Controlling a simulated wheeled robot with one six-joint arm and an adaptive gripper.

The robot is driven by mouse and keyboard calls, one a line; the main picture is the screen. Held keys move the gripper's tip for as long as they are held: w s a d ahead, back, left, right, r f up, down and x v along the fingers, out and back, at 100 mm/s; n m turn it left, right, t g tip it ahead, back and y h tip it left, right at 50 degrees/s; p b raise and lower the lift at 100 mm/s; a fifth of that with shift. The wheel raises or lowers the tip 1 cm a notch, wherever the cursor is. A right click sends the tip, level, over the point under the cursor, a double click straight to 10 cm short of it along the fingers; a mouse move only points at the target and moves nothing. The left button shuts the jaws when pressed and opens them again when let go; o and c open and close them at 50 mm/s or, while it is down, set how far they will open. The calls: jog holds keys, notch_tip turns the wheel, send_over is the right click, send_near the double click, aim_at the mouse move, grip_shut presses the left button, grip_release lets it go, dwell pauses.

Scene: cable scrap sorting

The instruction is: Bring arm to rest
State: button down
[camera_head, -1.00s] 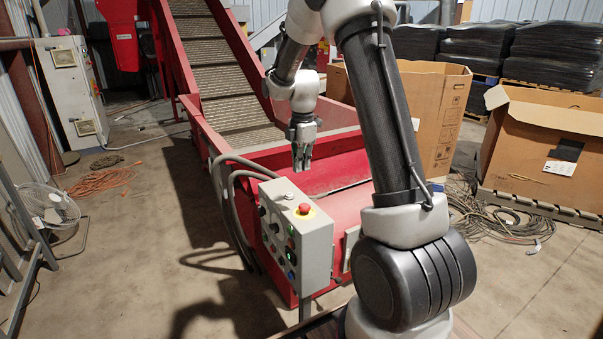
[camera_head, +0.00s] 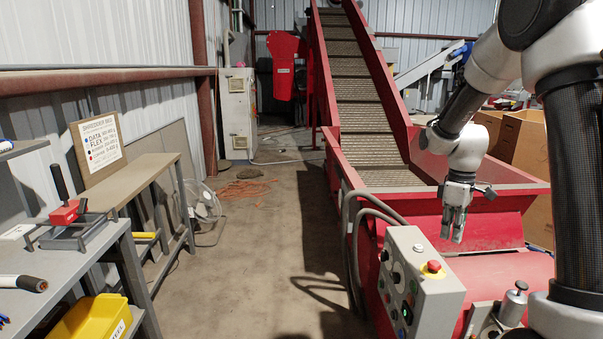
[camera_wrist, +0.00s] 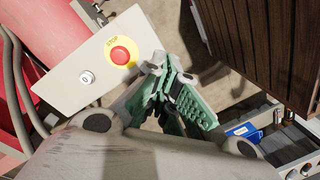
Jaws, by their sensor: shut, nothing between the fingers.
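My gripper (camera_head: 453,226) hangs pointing down on my arm at the right of the head view, in front of the red conveyor hopper. Its fingers are together and hold nothing. In the wrist view the green-padded fingers (camera_wrist: 172,88) close to a narrow tip beside the grey control box (camera_wrist: 85,45). The box also shows in the head view (camera_head: 408,248), lower than the gripper and to its left. Its red stop button (camera_wrist: 120,55) sits on a yellow disc. A gap between gripper and box shows in the head view; the exact distance is unclear.
The red conveyor (camera_head: 372,110) rises behind. At left stands a grey workbench (camera_head: 55,268) with a red clamp-like tool (camera_head: 68,212) and a yellow bin (camera_head: 92,318). A fan (camera_head: 205,200) and orange cable (camera_head: 245,188) lie beyond. The middle floor is clear.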

jog(key=s+a+r+m+t, duration=0.1)
jog(key=s+r+m+t, duration=0.1)
jog(key=s+r, duration=0.3)
jog(key=s+a+r+m+t, duration=0.1)
jog(key=s+r+m, duration=0.3)
jog(key=s, duration=0.7)
jog(key=s+a+r+m+t, duration=0.1)
jog(key=s+r+m+t, duration=0.1)
jog(key=s+r, duration=0.5)
jog(key=shift+s+a+m+t, duration=0.3)
jog(key=shift+s+m, duration=0.2)
jog(key=shift+s, duration=0.35)
